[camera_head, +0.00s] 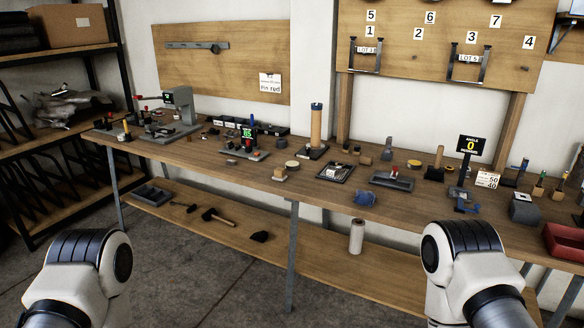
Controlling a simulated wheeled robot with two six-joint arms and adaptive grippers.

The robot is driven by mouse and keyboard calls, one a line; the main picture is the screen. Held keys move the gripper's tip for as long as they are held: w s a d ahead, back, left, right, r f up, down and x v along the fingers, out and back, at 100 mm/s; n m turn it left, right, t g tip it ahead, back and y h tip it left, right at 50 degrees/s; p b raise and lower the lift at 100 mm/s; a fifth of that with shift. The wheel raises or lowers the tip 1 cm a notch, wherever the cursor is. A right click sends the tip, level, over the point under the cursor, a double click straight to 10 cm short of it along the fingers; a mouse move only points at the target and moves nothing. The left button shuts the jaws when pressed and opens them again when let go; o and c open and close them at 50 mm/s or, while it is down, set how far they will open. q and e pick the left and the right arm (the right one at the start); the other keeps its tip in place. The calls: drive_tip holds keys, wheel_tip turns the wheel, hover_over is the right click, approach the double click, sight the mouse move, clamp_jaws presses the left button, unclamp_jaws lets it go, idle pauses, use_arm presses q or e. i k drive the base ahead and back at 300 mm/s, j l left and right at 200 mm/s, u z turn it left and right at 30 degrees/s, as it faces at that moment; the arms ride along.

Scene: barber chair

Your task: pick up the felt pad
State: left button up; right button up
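I cannot pick out the felt pad with certainty; the items on the long wooden workbench (225,160) are small at this distance. My two arms show only as white and black links at the bottom left and bottom right. Neither gripper is in view.
The bench's lower shelf holds a paper roll (356,237), a hammer (220,217) and a blue-grey tray (152,194). A red bin (565,241) stands at the right end. A shelving rack is at the left. The concrete floor (195,270) before the bench is clear.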

sight(279, 173)
drive_tip(key=i+j+z, duration=0.1)
drive_tip(key=i+j, duration=0.45)
drive_tip(key=i+j+z, duration=0.15)
drive_tip(key=i+j, duration=0.4)
drive_tip(key=i+j+z, duration=0.1)
drive_tip(key=i+j, duration=0.45)
drive_tip(key=j, duration=0.2)
